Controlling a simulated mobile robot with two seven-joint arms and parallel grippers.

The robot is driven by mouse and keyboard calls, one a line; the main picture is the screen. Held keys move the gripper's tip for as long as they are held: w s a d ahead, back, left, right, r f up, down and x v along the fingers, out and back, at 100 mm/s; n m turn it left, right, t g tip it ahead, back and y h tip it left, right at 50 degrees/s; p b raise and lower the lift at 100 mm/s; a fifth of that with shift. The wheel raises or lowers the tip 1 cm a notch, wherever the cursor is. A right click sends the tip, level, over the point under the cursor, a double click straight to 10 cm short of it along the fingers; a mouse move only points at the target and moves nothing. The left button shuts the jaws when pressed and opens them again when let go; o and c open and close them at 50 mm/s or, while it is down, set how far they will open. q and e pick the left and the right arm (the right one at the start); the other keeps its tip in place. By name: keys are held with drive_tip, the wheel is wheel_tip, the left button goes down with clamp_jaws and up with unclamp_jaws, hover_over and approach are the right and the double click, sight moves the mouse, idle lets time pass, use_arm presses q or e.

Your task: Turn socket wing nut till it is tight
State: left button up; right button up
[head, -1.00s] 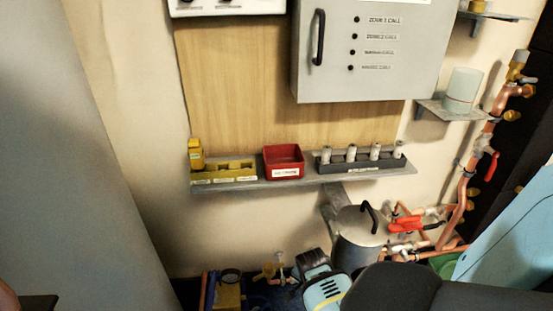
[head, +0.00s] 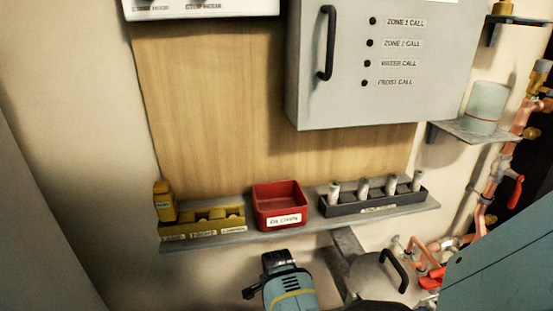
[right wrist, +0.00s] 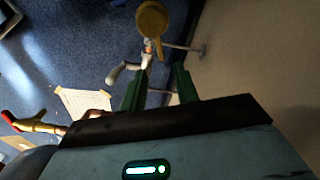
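In the right wrist view my right gripper (right wrist: 160,72) shows two green fingers spread apart with nothing clasped between them. Just beyond the fingertips is a small pale fitting (right wrist: 148,50) with a grey wing-like arm (right wrist: 120,73) to its left. A round brass-coloured piece (right wrist: 152,19) sits at its top end. I cannot tell for sure which part is the socket wing nut, or whether a finger touches it. In the head view a teal and dark wrist part of mine (head: 288,285) shows at the bottom centre; its fingertips are not clear. My left gripper is not in view.
A wall shelf (head: 330,228) carries a yellow holder (head: 205,226), a red bin (head: 279,203) and a dark rack (head: 375,203) with several pale cylinders. A paper sheet (right wrist: 85,103) lies on the blue floor.

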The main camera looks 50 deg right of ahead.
drive_tip(key=shift+s+f, duration=0.1)
drive_tip(key=shift+f, duration=0.35)
wheel_tip(320, 180, down, 6)
drive_tip(key=b, duration=0.3)
drive_tip(key=shift+f+b, duration=0.35)
drive_tip(key=shift+f, duration=0.05)
drive_tip(key=c, duration=0.6)
clamp_jaws()
